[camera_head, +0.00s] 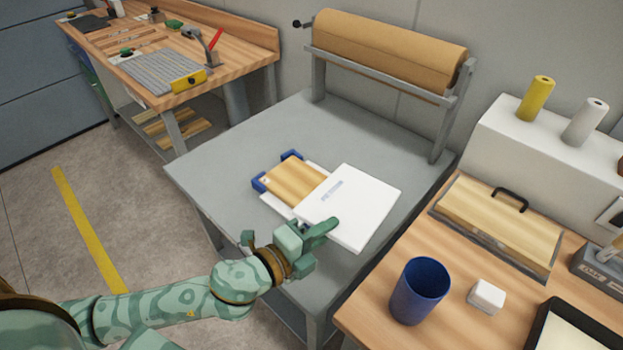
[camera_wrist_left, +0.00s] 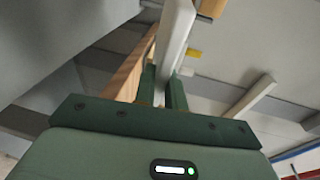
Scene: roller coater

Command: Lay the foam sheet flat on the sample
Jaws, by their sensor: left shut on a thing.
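The foam sheet (camera_head: 355,212) is a white square slab with small faint blue print near its upper left. My left gripper (camera_head: 322,232) is shut on its near-left edge. In the left wrist view, the fingers (camera_wrist_left: 162,92) pinch the edge of the white foam sheet (camera_wrist_left: 176,38). The sample (camera_head: 290,180) is a wood-toned panel with blue corner pieces (camera_head: 291,156) on the grey table. The foam sheet covers the sample's right part in the head view; I cannot tell whether they touch. A white strip shows along the sample's near side. My right gripper is not in view.
The grey table (camera_head: 225,165) has free room left of and behind the sample. A brown paper roll (camera_head: 385,50) stands at its back. The wooden bench at right holds a blue cup (camera_head: 419,290), a white block (camera_head: 486,296) and a wooden case with a black handle (camera_head: 500,225).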

